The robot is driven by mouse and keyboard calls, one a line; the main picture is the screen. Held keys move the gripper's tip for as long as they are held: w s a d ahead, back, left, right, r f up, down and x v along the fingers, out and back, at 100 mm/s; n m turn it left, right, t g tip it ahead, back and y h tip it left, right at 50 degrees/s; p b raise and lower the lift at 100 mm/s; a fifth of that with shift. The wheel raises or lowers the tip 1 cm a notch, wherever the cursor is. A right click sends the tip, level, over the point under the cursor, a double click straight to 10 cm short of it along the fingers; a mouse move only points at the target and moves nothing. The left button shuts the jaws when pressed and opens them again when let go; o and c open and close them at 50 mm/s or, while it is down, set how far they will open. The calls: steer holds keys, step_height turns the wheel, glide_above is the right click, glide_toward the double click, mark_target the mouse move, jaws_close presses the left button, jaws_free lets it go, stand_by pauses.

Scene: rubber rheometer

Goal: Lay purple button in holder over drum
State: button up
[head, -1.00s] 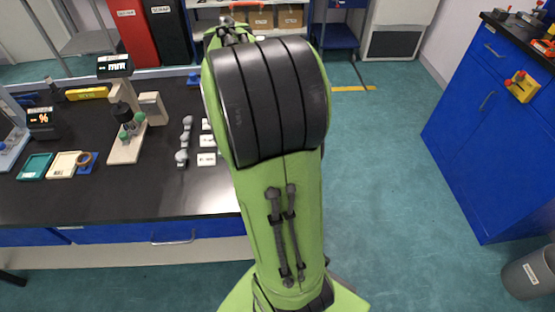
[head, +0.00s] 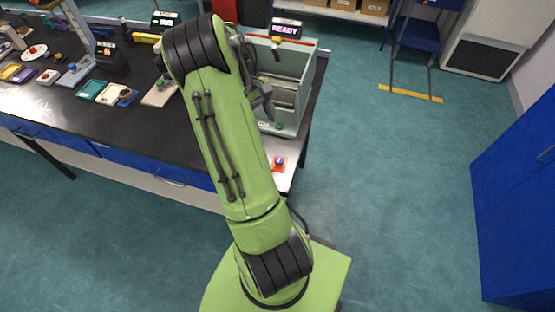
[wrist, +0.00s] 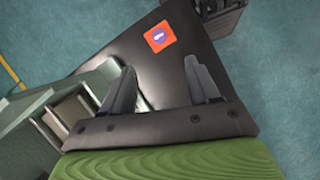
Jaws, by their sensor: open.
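The purple button (head: 279,161) lies on a small orange-red pad (head: 273,166) at the table's right front corner. In the wrist view the purple button (wrist: 158,37) shows on its orange pad beyond my fingertips. A grey-green open-topped machine (head: 311,60) with a READY display stands behind it; a light grey part shows inside. I cannot make out the holder or drum clearly. My gripper (head: 264,97) is in front of the machine, partly hidden by my arm. In the wrist view my gripper (wrist: 160,80) is open and empty, its fingers apart, with the button at a distance.
Trays, including a teal one (head: 91,90), and small devices stand on the black table (head: 110,125) to the left. A blue cabinet (head: 520,185) stands at right, with open floor between.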

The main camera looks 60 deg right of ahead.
mark_target(279, 160)
steer(key=b+x, duration=0.1)
steer(key=x, duration=1.2)
steer(key=shift+d+f, duration=0.1)
steer(key=shift+f, duration=0.15)
jaws_close()
